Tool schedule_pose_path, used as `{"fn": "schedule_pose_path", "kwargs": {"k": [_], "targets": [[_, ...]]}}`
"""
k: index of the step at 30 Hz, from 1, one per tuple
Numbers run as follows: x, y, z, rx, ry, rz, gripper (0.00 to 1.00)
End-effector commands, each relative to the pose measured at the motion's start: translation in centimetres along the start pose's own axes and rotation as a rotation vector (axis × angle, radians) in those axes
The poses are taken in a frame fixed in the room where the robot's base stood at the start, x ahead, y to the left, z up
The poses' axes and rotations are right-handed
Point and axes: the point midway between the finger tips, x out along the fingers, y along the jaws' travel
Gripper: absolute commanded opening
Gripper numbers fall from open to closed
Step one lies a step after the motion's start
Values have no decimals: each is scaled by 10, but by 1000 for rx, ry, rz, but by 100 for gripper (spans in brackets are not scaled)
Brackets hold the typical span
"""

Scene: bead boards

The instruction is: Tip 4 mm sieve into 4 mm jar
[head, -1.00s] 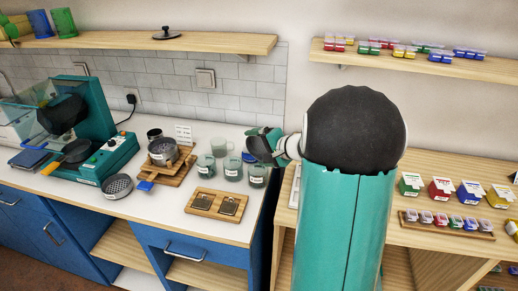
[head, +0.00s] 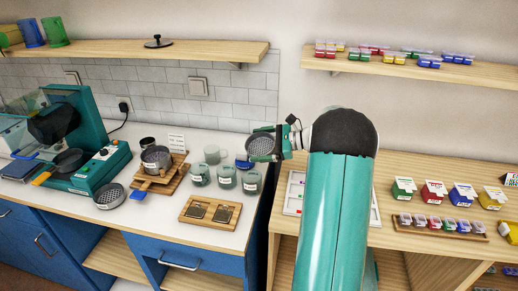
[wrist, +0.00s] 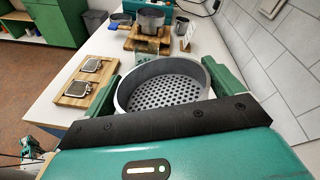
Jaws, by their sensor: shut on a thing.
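My gripper (head: 274,146) is shut on a round grey sieve (head: 260,144), which it holds in the air by the sides near the counter's right end. In the wrist view the sieve (wrist: 165,92) sits between the two green fingers. Its perforated floor shows, and I make out no beads on it. In the head view the sieve is tilted with its holes facing the camera. Three labelled glass jars, left (head: 200,175), middle (head: 226,177) and right (head: 251,182), stand in a row on the counter below and left of it. Their labels are too small to read.
A wooden board with two square pieces (head: 210,212) lies in front of the jars. A second sieve (head: 109,196), a pot-like stack on a wooden stand (head: 156,158) and a teal machine (head: 90,130) are to the left. A pale mug (head: 214,154) stands behind the jars.

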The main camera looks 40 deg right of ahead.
Motion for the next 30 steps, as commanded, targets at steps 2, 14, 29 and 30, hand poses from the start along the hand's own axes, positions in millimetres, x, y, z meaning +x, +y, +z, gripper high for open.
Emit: {"fn": "schedule_pose_path", "kwargs": {"k": [2, 14, 29, 30], "targets": [[-2, -3, 4, 39, -20, 0, 69], [-3, -5, 10, 84, -43, 4, 69], [-10, -15, 36, 339, -178, 18, 69], [-10, -15, 37, 346, -181, 19, 69]]}}
